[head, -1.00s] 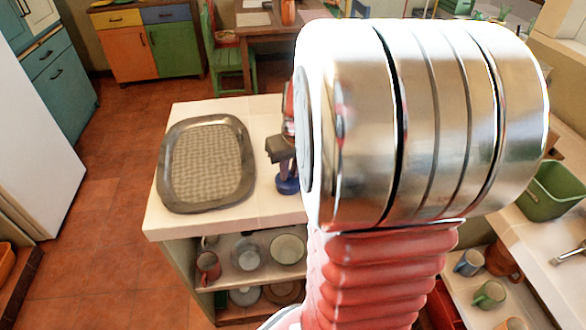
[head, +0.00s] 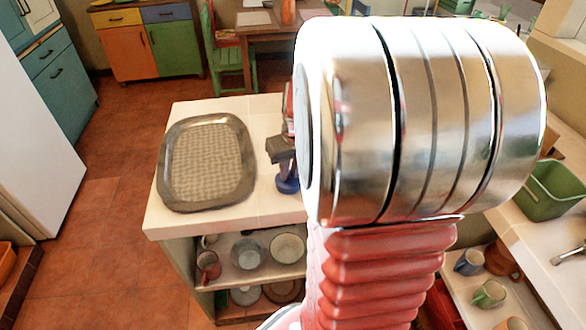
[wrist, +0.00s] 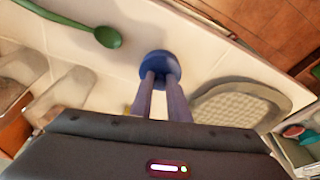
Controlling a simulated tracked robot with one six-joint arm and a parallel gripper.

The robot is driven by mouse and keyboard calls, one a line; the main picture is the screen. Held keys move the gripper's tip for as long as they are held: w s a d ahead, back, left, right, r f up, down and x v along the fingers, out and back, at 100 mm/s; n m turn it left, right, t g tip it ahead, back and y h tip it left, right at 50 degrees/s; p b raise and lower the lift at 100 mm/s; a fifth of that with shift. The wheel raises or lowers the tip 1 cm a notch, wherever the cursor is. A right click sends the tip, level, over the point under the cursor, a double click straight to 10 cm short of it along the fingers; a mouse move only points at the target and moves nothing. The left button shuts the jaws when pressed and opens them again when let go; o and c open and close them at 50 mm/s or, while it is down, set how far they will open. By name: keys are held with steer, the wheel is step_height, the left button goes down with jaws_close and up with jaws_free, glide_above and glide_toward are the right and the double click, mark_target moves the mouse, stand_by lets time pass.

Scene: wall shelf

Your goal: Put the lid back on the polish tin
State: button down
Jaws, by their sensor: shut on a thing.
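My gripper (wrist: 160,82) is shut on a round dark blue piece, which looks like the polish tin's lid (wrist: 158,66), at its fingertips. In the head view my gripper (head: 283,165) is small and partly behind my own arm, with the blue lid (head: 288,185) just under it, over the white counter near the tray's right side. I cannot tell whether the lid touches anything below. I cannot make out the polish tin in either view; my arm hides much of the counter in the head view.
A grey textured tray (head: 243,190) lies on the white counter (head: 268,209), left of my gripper. A green spoon (wrist: 108,36) lies on the counter in the wrist view. Shelves below hold cups and bowls. A green bin (head: 553,192) stands at the right.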

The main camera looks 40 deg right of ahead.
steer(key=c, duration=1.6)
jaws_free()
steer(key=shift+o, duration=0.4)
steer(key=o, duration=0.4)
steer(key=shift+w+r, duration=0.1)
steer(key=shift+r, duration=0.05)
steer(key=shift+r, duration=3.35)
steer(key=shift+c, duration=0.4)
jaws_close()
